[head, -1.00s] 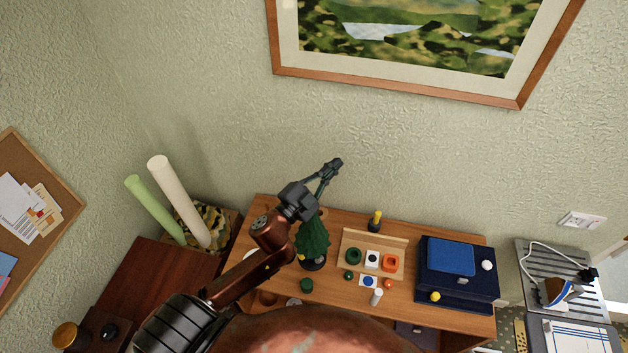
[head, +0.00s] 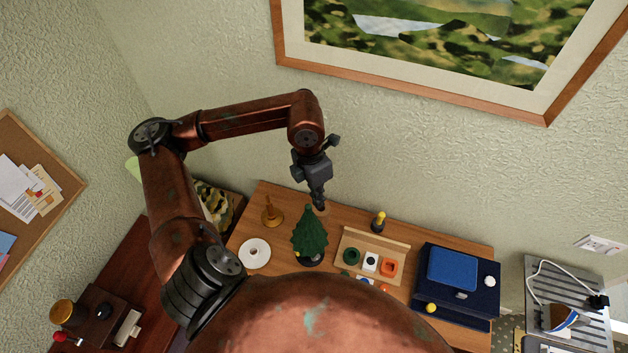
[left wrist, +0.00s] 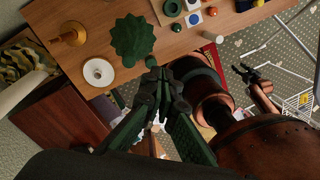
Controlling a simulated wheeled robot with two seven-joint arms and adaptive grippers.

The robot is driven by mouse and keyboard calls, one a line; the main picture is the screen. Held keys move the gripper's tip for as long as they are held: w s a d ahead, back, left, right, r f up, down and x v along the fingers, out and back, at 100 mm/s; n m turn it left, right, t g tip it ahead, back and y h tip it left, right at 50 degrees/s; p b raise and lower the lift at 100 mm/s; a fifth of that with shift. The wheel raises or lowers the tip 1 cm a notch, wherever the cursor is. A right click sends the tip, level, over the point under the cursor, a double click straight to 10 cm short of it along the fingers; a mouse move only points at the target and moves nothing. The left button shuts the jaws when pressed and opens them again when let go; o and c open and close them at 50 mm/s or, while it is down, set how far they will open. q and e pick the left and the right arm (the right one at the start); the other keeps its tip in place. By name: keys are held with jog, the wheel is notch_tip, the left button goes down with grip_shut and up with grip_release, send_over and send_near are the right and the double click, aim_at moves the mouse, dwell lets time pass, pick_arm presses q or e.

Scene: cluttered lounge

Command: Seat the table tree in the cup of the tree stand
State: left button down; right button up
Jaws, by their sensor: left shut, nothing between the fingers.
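The green table tree (head: 310,232) stands upright on the wooden table. A dark round base (head: 311,260), apparently the tree stand, shows at its foot; the cup is hidden by the branches, so I cannot tell how deep the trunk sits. The tree also shows from above in the left wrist view (left wrist: 132,40). My left gripper (head: 319,206) is shut and empty, pointing down just behind the tree's top in the head view. Its fingers also show in the left wrist view (left wrist: 154,74). My right gripper (left wrist: 251,74) appears only there, open and away from the table.
A white disc (head: 254,253) and a brass-coloured stand (head: 272,213) are left of the tree. A wooden tray (head: 348,240) with coloured pieces, a yellow-topped item (head: 378,222) and a dark blue case (head: 457,299) are to the right. The wall rises behind the table.

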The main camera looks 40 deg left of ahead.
aim_at(308, 207)
pick_arm(q)
jog(key=a, duration=0.1)
jog(key=a+y, duration=0.1)
jog(key=a, duration=0.1)
jog(key=shift+w+a+r, duration=0.2)
jog(key=shift+w+r, duration=0.1)
jog(key=shift+r, duration=0.1)
jog(key=shift+a+f+y, duration=0.1)
jog(key=shift+a+y, duration=0.15)
jog(key=shift+y, duration=0.05)
jog(key=shift+f, duration=0.45)
notch_tip(308, 207, down, 4)
jog(key=shift+r+b, duration=0.1)
jog(key=shift+b, duration=0.75)
jog(key=shift+d+f, duration=0.1)
jog(key=shift+f, duration=0.4)
jog(key=shift+s+f+b, duration=0.15)
jog(key=shift+f+b, duration=0.45)
jog(key=shift+b, duration=0.3)
jog(key=shift+r, duration=0.2)
